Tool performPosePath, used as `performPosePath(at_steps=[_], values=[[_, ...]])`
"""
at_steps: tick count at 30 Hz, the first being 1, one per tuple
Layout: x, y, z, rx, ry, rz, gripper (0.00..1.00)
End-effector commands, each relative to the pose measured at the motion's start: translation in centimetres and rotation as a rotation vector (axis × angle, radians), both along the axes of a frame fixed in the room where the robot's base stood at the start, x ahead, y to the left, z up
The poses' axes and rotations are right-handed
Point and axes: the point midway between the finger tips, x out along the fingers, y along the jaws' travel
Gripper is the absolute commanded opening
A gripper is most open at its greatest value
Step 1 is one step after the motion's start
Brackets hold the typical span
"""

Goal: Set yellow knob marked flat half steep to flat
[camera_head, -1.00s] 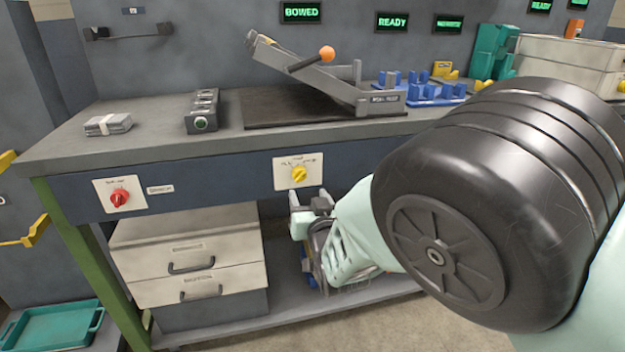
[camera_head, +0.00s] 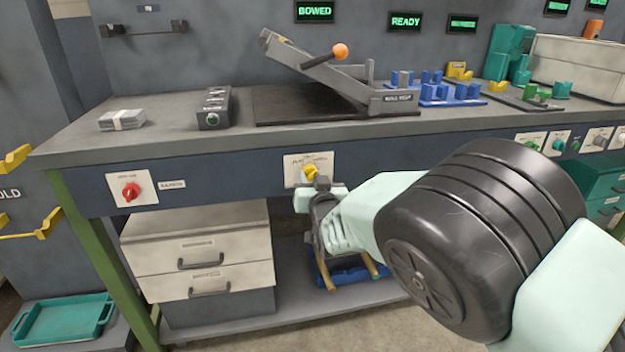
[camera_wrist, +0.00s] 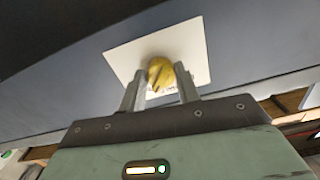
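The yellow knob (camera_head: 310,172) sits on a pale plate (camera_head: 292,172) on the bench's blue front panel. The plate's small markings are not legible. My gripper (camera_head: 316,186) is right in front of the knob and partly covers it and the plate. In the wrist view, the fingers of my gripper (camera_wrist: 161,78) stand apart, one on each side of the yellow knob (camera_wrist: 160,72). A narrow space seems to show beside the knob; firm contact is not visible. Which marking the knob points to cannot be told.
A red knob (camera_head: 131,192) on another plate is to the left on the same panel. Green and other knobs (camera_head: 533,143) are at the right. The bench top (camera_head: 170,140) overhangs the panel. Drawers (camera_head: 198,262) and a lower shelf are below.

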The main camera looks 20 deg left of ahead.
Motion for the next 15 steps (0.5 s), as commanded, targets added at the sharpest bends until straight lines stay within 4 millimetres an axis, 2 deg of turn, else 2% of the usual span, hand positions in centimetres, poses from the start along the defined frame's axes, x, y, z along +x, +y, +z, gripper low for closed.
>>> performPosePath(at_steps=[1, 2, 15], values=[[-0.01, 0.0, 0.01, 0.0, 0.0, 0.0, 0.17], [-0.01, 0.0, 0.01, 0.0, 0.0, 0.0, 0.09], [-0.01, -0.02, -0.02, -0.054, -0.04, 0.0, 0.09]])
